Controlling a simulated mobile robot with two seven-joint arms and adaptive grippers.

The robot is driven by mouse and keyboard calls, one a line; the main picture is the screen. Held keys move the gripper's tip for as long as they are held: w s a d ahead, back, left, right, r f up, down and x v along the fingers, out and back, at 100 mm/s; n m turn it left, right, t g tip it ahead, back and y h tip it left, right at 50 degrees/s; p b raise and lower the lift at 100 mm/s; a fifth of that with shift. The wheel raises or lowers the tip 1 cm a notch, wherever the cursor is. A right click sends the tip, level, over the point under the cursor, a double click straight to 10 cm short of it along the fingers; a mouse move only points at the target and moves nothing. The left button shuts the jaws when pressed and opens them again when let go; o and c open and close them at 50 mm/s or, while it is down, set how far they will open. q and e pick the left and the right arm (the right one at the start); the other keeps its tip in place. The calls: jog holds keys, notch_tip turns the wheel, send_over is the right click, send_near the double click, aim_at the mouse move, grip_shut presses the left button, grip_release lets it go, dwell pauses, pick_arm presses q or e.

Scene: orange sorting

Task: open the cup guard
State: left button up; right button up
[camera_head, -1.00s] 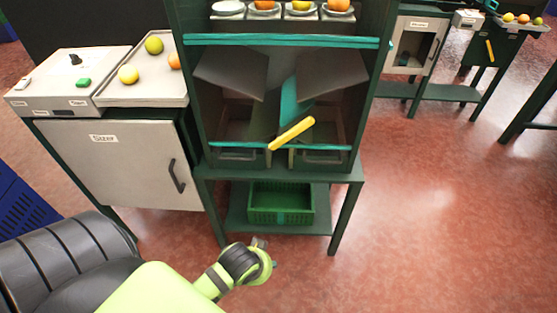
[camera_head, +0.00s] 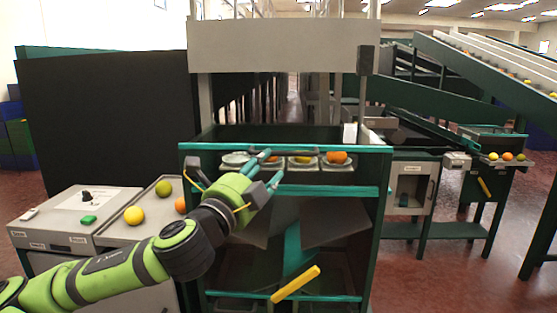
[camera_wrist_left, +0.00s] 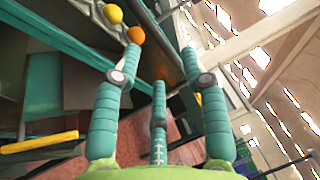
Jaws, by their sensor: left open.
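The sorting stand holds a row of pale cups (camera_head: 305,164) with fruit in them, framed by a teal upper bar (camera_head: 325,148) and a teal lower bar (camera_head: 335,192). I cannot tell which part is the cup guard. My left gripper (camera_head: 270,168) is open and empty in front of the row's left end, hiding part of the cups and bars. In the left wrist view, the fingers of my left gripper (camera_wrist_left: 161,66) are spread with nothing between them. An orange (camera_wrist_left: 136,35) and a yellow fruit (camera_wrist_left: 113,14) show beyond the fingertips. My right gripper is in neither view.
A yellow handle (camera_head: 296,284) slants across the stand below the grey flaps (camera_head: 336,222). A tray (camera_head: 150,204) with several fruits lies at the left, beside a control box (camera_head: 75,215). A grey cabinet (camera_head: 412,188) stands to the right. Red floor (camera_head: 455,260) is clear at the lower right.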

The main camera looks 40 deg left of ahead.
aim_at(278, 155)
pick_arm(q)
jog(key=shift+w+a+r, duration=0.15)
jog(key=shift+w+r, duration=0.05)
jog(key=shift+w, duration=0.15)
jog(key=p+x, duration=0.3)
jog(key=x, duration=0.2)
jog(key=shift+w+p, duration=0.1)
jog(key=shift+p, duration=0.2)
jog(key=shift+w+f, duration=0.15)
jog(key=shift+w, duration=0.4)
grip_shut()
